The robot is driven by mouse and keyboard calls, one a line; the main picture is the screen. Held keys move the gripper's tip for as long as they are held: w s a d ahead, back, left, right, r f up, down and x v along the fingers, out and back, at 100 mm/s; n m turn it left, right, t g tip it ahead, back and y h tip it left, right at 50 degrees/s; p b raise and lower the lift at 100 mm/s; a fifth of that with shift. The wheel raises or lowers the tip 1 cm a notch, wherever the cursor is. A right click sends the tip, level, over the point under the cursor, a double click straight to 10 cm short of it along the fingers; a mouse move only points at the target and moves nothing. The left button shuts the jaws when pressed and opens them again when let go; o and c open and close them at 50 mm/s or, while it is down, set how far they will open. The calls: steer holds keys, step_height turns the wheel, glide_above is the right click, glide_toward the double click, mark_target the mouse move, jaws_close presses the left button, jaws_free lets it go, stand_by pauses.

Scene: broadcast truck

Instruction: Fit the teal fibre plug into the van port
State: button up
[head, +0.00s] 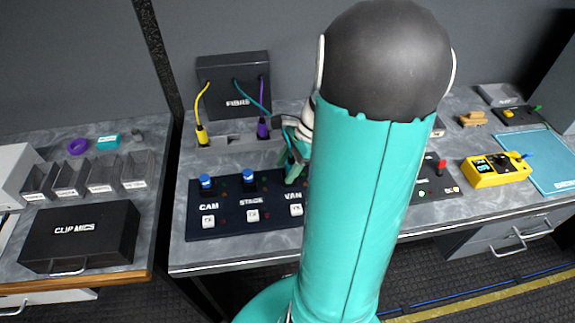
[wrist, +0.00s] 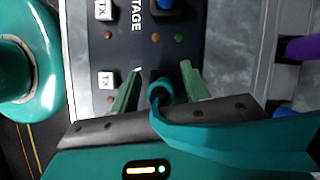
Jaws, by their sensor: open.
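The teal fibre plug (wrist: 160,90) stands at the VAN position of the dark port panel (head: 232,221). In the wrist view it is between my gripper's two green fingers (wrist: 160,70), which are spread with a gap on each side. In the head view my gripper (head: 292,168) is low over the VAN end of the panel, partly hidden by my arm. The plug's teal cable (wrist: 190,130) bends away to the right across the gripper body. The van port itself is covered by the plug, so I cannot tell how deep it sits.
Blue plugs or caps stand at CAM (head: 206,181) and STAGE (head: 249,176). Behind the panel, a yellow plug (head: 202,135) and a purple plug (head: 262,129) stand in a grey holder before the fibre box (head: 232,82). A yellow tester (head: 497,170) lies to the right.

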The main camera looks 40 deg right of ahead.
steer(key=shift+r, duration=0.1)
steer(key=v, duration=1.2)
steer(key=s+a+r+n+t+h, duration=0.1)
steer(key=a+r+n+h, duration=0.1)
steer(key=a+n, duration=0.9)
steer(key=s+a+r+n+t+h, duration=0.2)
steer(key=a+r+n+h, duration=0.1)
steer(key=a+n, duration=0.8)
steer(key=a+r, duration=0.1)
steer(key=a, duration=0.4)
steer(key=shift+a+t, duration=0.2)
steer(key=shift+t, duration=0.1)
